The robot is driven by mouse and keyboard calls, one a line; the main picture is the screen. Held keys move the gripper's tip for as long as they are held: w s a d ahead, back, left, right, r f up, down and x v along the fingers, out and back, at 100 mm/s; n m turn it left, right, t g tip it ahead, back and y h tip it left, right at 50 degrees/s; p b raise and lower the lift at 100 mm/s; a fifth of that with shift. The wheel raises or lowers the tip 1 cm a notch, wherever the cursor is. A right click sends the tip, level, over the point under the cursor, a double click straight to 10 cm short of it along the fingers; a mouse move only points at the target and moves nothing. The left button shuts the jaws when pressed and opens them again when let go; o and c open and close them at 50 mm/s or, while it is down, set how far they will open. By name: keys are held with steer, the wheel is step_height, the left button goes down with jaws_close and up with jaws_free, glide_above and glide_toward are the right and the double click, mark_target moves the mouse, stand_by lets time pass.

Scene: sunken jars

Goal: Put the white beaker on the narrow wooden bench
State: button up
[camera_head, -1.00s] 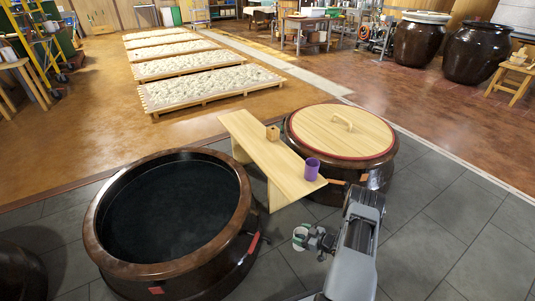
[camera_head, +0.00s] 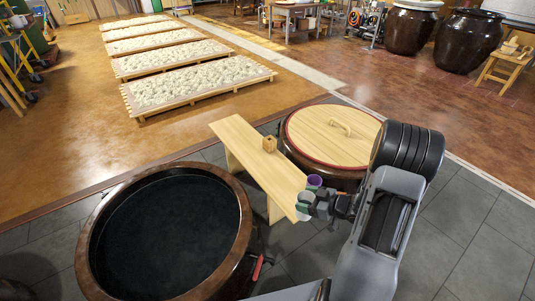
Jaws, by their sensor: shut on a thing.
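The white beaker (camera_head: 305,203) is held in my gripper (camera_head: 310,203) at the near right end of the narrow wooden bench (camera_head: 250,158). A green band shows on the gripper beside the beaker. From this view I cannot tell whether the beaker touches the bench or hangs in front of its edge.
A large open dark jar (camera_head: 165,230) lies to the left of the bench. A jar with a wooden lid (camera_head: 325,133) stands to the right. The bench's middle and far end have bare room.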

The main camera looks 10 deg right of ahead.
steer(key=shift+w+a+f, duration=0.1)
steer(key=shift+w+f, duration=0.1)
steer(key=shift+f, duration=0.2)
steer(key=shift+w+d+f+b, duration=0.35)
steer(key=shift+w+f+b, duration=1.05)
steer(key=shift+w+f, duration=0.75)
steer(key=shift+w+d+f+b, duration=0.3)
steer(key=shift+w+f+b, duration=1.1)
steer(key=shift+w+f, duration=0.7)
steer(key=shift+w+d+f+b, duration=0.35)
steer(key=shift+w+f+b, duration=1.05)
steer(key=shift+w+f, duration=0.75)
steer(key=shift+w, duration=0.15)
steer(key=o, duration=1)
